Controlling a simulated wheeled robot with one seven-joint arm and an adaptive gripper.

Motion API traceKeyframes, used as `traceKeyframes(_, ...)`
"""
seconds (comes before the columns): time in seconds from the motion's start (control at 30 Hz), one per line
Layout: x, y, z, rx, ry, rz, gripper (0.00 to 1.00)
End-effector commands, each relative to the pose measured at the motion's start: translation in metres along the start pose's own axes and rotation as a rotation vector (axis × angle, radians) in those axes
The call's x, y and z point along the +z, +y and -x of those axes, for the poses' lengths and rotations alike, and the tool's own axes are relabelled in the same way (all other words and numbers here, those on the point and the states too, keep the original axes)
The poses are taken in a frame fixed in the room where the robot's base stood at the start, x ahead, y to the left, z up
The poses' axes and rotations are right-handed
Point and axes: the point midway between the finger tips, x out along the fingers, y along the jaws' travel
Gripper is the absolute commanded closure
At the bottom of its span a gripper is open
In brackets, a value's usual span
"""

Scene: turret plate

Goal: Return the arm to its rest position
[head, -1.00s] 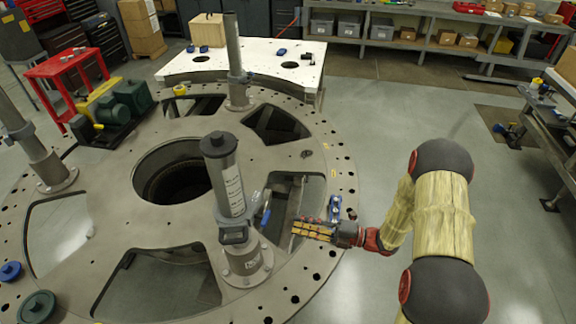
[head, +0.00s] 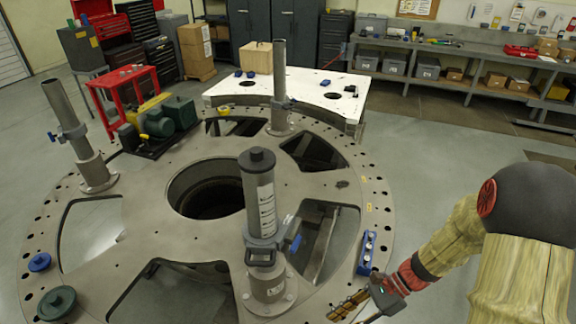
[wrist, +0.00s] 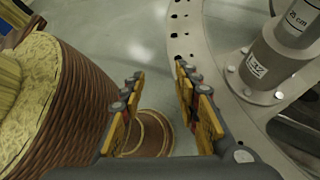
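My gripper (head: 350,307) is at the lower right of the head view, low beside the near right rim of the turret plate (head: 215,148). In the wrist view my gripper (wrist: 155,105) shows its two yellow-padded fingers apart, with nothing between them. My arm, in a tan cover with dark joints, comes in from the right of the head view. The plate's rim and the foot of a grey post (wrist: 275,65) lie to the right of the fingers in the wrist view.
A capped cylinder (head: 258,195) stands in a clamp on the near post. A blue block (head: 367,252) lies on the right rim. A red cart (head: 125,90) and a white-topped table (head: 290,90) stand behind. The floor to the right is clear.

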Motion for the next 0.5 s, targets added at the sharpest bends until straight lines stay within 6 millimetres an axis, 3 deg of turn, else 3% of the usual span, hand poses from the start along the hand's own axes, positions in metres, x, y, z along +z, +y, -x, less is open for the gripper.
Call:
traceKeyframes(0.2, -0.026, 0.026, 0.013, 0.109, 0.319, 0.498, 0.68)
traceKeyframes(0.5, -0.044, 0.043, 0.041, 0.258, 0.713, 1.013, 0.68)
